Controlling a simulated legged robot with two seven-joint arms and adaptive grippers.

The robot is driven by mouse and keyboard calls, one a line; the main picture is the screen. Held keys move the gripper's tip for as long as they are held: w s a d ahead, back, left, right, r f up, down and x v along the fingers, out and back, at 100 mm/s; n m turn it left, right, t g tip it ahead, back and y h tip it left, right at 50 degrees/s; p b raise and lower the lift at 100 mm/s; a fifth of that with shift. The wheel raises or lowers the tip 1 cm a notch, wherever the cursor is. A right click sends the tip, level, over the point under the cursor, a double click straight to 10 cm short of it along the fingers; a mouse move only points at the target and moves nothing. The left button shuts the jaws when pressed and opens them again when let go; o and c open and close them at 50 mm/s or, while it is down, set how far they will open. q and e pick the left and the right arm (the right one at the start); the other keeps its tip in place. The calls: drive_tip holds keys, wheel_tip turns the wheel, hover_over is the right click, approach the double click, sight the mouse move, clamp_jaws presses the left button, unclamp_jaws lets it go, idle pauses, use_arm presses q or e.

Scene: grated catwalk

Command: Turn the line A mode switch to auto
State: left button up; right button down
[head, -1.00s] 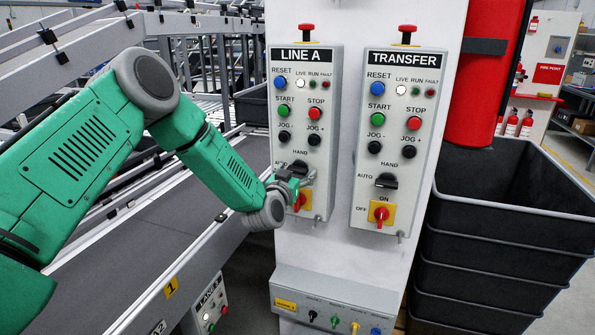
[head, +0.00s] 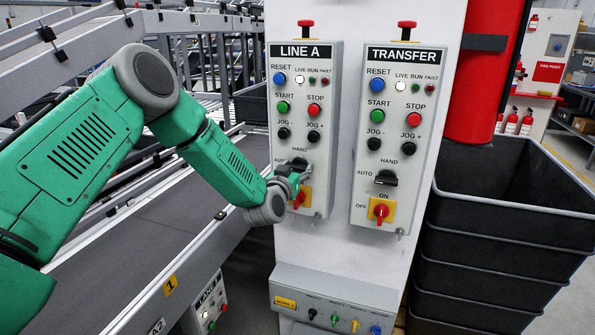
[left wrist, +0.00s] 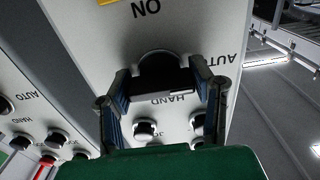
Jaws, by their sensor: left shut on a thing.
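The LINE A mode switch (head: 299,163) is a black knob low on the left-hand control panel (head: 290,229), below the JOG buttons. HAND is printed above it and AUTO to its left. My left gripper (head: 299,178) is at the knob, partly covering it. In the left wrist view, where the panel appears upside down, the dark knob (left wrist: 163,68) lies between the two fingers of my left gripper (left wrist: 161,88), which is shut on it. A pale mark shows near the knob's AUTO-side end; its exact setting is hard to tell. My right gripper is out of view.
A red-and-yellow ON/OFF switch (head: 303,197) sits just below the mode switch. The similar TRANSFER panel (head: 370,222) stands to the right. A conveyor (head: 160,225) runs at the left, under my left arm. Stacked black bins (head: 500,245) stand at the right.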

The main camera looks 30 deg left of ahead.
use_arm(q)
drive_tip(key=o, duration=1.2)
drive_tip(key=shift+s, duration=0.15)
drive_tip(key=v, duration=1.1)
drive_tip(key=shift+s+f, duration=0.1)
drive_tip(key=shift+s, duration=0.25)
drive_tip(key=shift+a, duration=0.1)
drive_tip(key=shift+f, duration=0.1)
